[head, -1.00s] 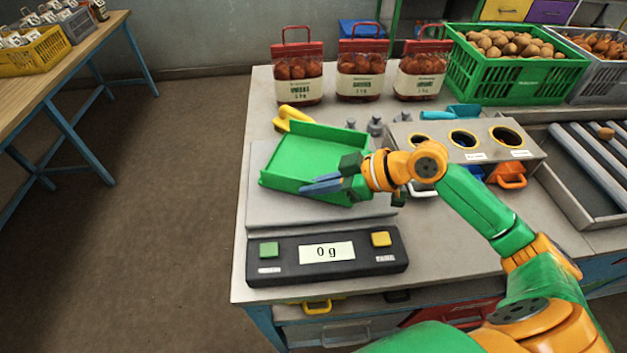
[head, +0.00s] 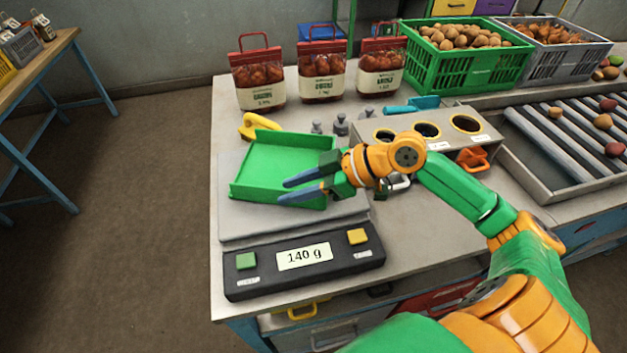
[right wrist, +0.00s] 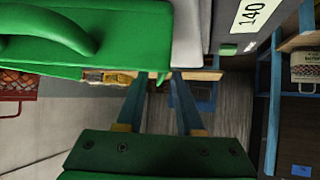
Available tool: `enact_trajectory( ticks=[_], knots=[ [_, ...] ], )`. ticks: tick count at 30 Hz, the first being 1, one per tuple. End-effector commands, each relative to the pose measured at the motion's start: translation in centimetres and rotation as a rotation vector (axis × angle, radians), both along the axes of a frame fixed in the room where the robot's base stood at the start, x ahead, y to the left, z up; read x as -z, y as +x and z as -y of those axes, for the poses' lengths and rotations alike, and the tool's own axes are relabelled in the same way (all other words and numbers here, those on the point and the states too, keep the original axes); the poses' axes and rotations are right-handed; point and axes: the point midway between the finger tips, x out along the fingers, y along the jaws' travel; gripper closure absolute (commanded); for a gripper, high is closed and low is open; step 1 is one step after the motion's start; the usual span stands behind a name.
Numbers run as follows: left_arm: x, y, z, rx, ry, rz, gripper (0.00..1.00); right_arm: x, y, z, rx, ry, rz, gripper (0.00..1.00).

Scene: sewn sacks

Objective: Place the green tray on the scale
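The green tray (head: 283,160) lies on the pale plate of the scale (head: 243,222) in the head view, and the display (head: 304,256) reads 140 g. My right gripper (head: 282,190) is at the tray's near right side, its two blue fingers spread apart. In the right wrist view, the tray (right wrist: 125,25) fills the top left, beyond the open fingertips (right wrist: 158,75), with nothing held between them. The scale (right wrist: 190,35) shows beside the tray there. My left gripper is not in view.
Three sacks (head: 320,75) stand behind the scale. Small metal weights (head: 341,124), a yellow-handled tool (head: 258,125) and a box with round holes (head: 425,132) are near the tray. A green crate (head: 465,62) and rollers (head: 565,135) lie to the right.

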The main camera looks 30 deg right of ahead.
Motion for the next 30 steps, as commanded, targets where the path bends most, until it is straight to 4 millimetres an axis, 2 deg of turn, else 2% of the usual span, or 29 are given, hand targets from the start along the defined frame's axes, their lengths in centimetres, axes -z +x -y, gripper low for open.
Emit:
enact_trajectory(
  ticks=[1, 6, 15, 30],
  knots=[
    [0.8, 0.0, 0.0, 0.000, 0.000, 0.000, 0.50, 0.0, -0.7, 0.8, -0.002, -0.011, -0.001, 0.64],
    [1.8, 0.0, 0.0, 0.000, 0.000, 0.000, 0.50, -1.9, -2.2, 2.7, -0.002, -0.005, -0.002, 0.64],
    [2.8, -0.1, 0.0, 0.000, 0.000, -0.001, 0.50, -4.8, -4.5, 5.5, -0.003, -0.001, 0.000, 0.64],
    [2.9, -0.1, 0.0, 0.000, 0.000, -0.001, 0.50, -5.5, -5.1, 6.2, -0.003, -0.002, 0.000, 0.64]
  ],
)
